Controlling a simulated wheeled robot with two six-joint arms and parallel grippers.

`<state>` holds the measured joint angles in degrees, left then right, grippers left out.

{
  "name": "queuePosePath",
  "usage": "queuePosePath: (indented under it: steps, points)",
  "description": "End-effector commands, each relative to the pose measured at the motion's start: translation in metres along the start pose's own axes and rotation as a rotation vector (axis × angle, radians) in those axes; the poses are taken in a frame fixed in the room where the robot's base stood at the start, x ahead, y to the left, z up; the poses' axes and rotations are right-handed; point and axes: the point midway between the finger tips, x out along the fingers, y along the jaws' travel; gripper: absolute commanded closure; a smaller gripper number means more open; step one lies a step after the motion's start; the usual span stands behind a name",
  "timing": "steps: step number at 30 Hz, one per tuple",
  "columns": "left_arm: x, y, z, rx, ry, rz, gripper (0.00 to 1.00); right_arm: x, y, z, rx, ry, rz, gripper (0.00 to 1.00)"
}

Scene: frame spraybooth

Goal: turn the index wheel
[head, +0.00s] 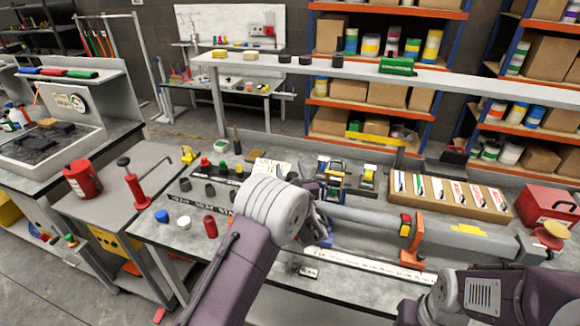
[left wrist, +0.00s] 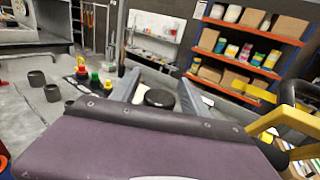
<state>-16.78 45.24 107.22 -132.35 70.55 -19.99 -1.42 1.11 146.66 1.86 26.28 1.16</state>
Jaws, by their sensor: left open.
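A black round knob (left wrist: 159,98), which may be the index wheel, shows between the two fingers of my left gripper (left wrist: 158,92) in the left wrist view. The fingers stand apart on either side of it. I cannot tell whether they touch it. In the head view my left arm reaches up to the middle of the bench, and its wrist hides the gripper's fingertips and the knob. A long grey tube (head: 370,226) runs right from beside that wrist. My right arm shows at the lower right of the head view, but its gripper does not show.
An orange clamp (head: 417,240) stands at the tube. Behind it lie a tray of labelled cards (head: 462,212) and a red box (head: 549,205). Small dark cups and coloured caps stand left of my left arm, with a red cylinder (head: 210,226). A raised shelf (head: 450,82) spans the back.

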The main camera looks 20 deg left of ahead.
Motion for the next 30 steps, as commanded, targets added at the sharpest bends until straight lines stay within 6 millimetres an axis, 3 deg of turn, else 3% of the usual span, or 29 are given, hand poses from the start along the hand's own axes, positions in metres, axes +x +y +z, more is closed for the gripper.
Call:
queuePosePath:
  steps: [8,14,15,30]
  points:
    - [0.004,0.0,0.0,0.0,0.0,-0.001,0.47,-0.001,0.0,0.0,0.0,0.0,0.0,0.51]
    - [0.004,0.0,0.0,0.0,0.0,-0.001,0.97,-0.001,0.0,0.0,0.0,0.0,0.0,0.51]
    - [0.004,0.0,0.0,0.0,0.0,-0.001,1.0,-0.001,0.0,0.0,0.0,0.0,0.0,0.51]
    - [0.004,0.007,0.002,-0.003,-0.006,0.27,1.0,0.012,0.0,0.001,0.0,0.0,0.0,0.51]
